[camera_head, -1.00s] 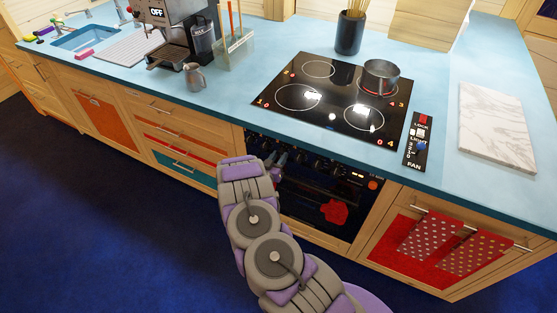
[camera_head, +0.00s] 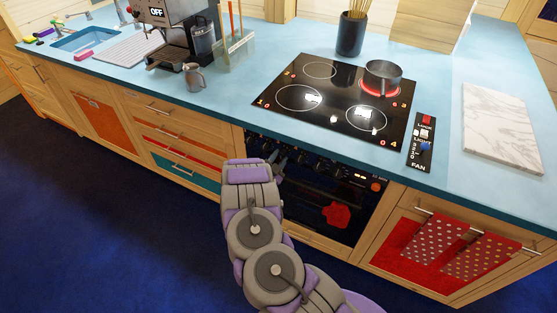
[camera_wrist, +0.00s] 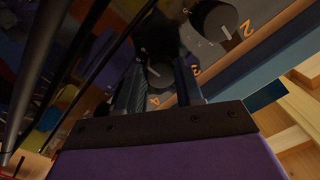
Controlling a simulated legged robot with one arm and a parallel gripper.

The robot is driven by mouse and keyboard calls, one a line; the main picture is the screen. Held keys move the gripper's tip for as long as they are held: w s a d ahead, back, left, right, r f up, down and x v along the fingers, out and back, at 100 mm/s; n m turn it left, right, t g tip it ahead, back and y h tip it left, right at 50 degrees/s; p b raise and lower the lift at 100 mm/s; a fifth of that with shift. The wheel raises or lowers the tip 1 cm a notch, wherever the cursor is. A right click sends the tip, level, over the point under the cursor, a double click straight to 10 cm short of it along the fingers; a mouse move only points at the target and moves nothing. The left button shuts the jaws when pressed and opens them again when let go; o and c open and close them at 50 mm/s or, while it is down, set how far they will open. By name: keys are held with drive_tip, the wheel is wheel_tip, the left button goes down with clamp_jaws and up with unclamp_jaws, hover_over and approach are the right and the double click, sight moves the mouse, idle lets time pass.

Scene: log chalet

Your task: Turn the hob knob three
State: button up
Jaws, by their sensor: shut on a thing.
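Hob knob three (camera_wrist: 158,74) is a dark round knob with a light pointer mark, in the wrist view near the printed 3. My gripper's (camera_wrist: 157,84) two dark fingers stand on either side of it, shut on it. In the head view my gripper (camera_head: 277,163) is at the left part of the oven's knob row, partly hidden by my wrist. The black hob (camera_head: 335,100) lies above, and its back right ring (camera_head: 380,92) glows red under a steel pot (camera_head: 383,74).
Another knob (camera_wrist: 213,18) stands close by, near the printed 2. The blue worktop edge (camera_head: 220,118) runs above the oven (camera_head: 330,205). Dotted red towels (camera_head: 435,243) hang at the right. The blue floor at left is clear.

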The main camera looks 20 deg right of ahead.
drive_tip(key=shift+m, duration=0.4)
drive_tip(key=o, duration=1)
drive_tip(key=shift+o, duration=0.2)
drive_tip(key=p+v, duration=0.1)
drive_tip(key=v, duration=1.6)
drive_tip(key=shift+a+p, duration=0.2)
drive_tip(key=shift+p, duration=0.2)
drive_tip(key=shift+f, duration=0.1)
